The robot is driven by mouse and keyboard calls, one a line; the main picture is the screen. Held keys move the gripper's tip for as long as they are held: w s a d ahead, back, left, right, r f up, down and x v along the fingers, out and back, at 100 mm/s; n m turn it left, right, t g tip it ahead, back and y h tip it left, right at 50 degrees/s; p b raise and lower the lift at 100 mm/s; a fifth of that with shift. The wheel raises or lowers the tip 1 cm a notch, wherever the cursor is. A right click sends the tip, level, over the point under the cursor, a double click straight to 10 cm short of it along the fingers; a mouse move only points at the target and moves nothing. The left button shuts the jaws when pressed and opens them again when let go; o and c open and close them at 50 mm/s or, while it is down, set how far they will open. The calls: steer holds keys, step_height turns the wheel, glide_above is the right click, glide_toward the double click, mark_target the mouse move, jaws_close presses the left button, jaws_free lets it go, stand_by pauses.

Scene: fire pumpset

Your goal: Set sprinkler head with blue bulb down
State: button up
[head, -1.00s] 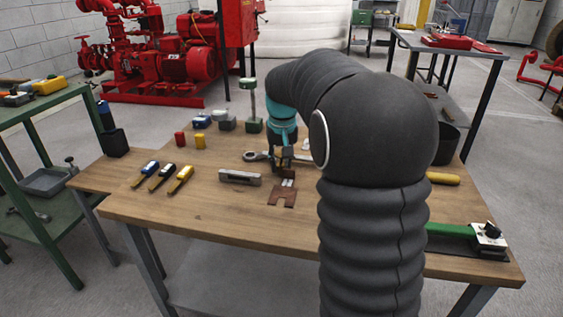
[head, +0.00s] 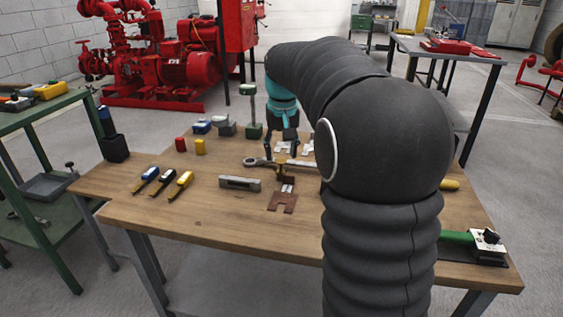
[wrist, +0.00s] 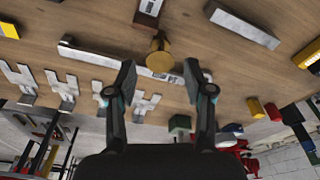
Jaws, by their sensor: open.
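A small brass piece (head: 286,171), which looks like the sprinkler head, stands on the wooden table between a brown notched plate and a long wrench. In the wrist view the brass piece (wrist: 158,56) shows just beyond my fingertips, with a round yellowish face; no blue bulb can be made out. My gripper (wrist: 160,84) is open and empty, its two dark fingers apart on either side of the line to the brass piece.
The wrench (head: 257,161) lies close behind the brass piece. The brown plate (head: 282,201) and a grey slotted block (head: 240,183) lie in front. Silvery H-shaped pieces (wrist: 65,88) lie beside my fingers. Bare tabletop (head: 215,225) shows at front left.

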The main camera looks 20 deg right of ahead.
steer(key=r, duration=0.3)
steer(key=s+r, duration=0.1)
steer(key=r, duration=0.1)
steer(key=shift+a+r, duration=0.1)
steer(key=shift+r, duration=0.25)
